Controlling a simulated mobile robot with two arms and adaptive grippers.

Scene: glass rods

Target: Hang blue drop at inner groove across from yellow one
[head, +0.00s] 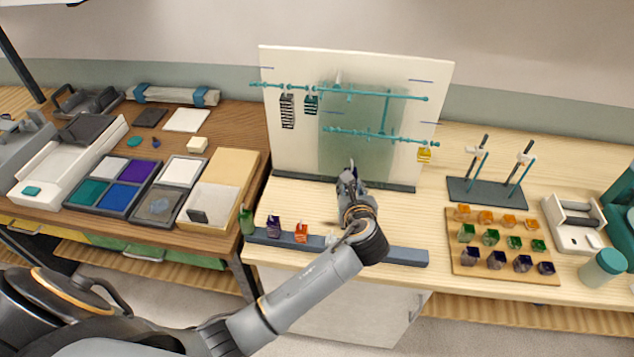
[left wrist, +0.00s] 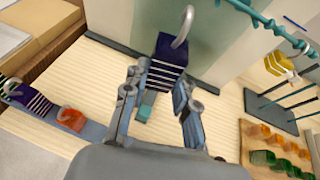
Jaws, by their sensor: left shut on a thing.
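My left gripper (head: 350,178) is in front of the white board, above the wooden table. In the left wrist view the gripper (left wrist: 158,82) is shut on a dark blue drop (left wrist: 167,55) with pale stripes and a light hook on top. In the head view the gripper mostly hides this drop. A yellow drop (head: 424,154) hangs near the right end of the lower teal glass rod (head: 365,134); it also shows in the left wrist view (left wrist: 274,66). My right gripper is not in view.
A blue-grey bar (head: 400,256) at the front carries green, purple (head: 273,226) and orange (head: 301,233) drops. At right stand a dark rack with upright rods (head: 487,190) and a wooden tray (head: 490,279) of small coloured pieces. Table between board and tray is clear.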

